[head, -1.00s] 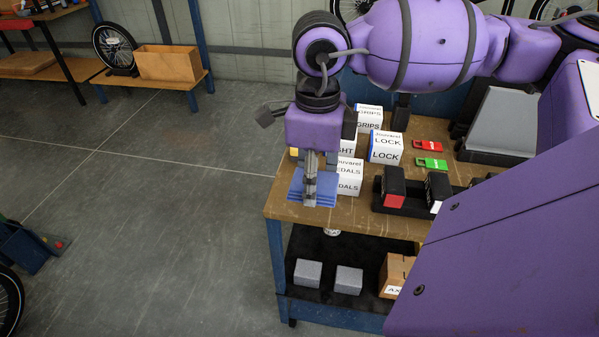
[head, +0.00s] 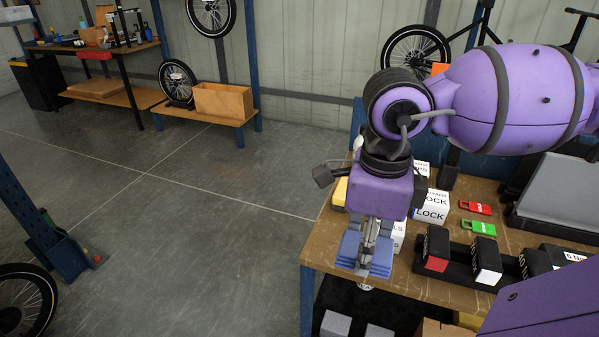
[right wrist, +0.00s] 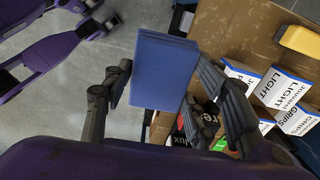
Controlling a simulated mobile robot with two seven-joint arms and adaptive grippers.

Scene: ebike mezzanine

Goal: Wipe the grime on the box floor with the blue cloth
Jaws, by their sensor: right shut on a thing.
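The blue cloth (head: 350,246) looks like a thick folded pad. My right gripper (head: 366,258) is shut on it and holds it at the workbench's left front corner, seemingly above the top. In the right wrist view the cloth (right wrist: 163,70) stands out large between the fingers of my right gripper (right wrist: 170,105). A purple arm, seemingly my left, shows at that view's upper left; its gripper end (right wrist: 100,22) is too small to read. I can make out no grime. I cannot tell which box is meant.
The workbench (head: 425,282) holds white labelled boxes (head: 431,208), a red lock (head: 475,207), a green lock (head: 478,227) and a black tray with small boxes (head: 460,268). A wooden box (head: 223,102) stands on a far low bench.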

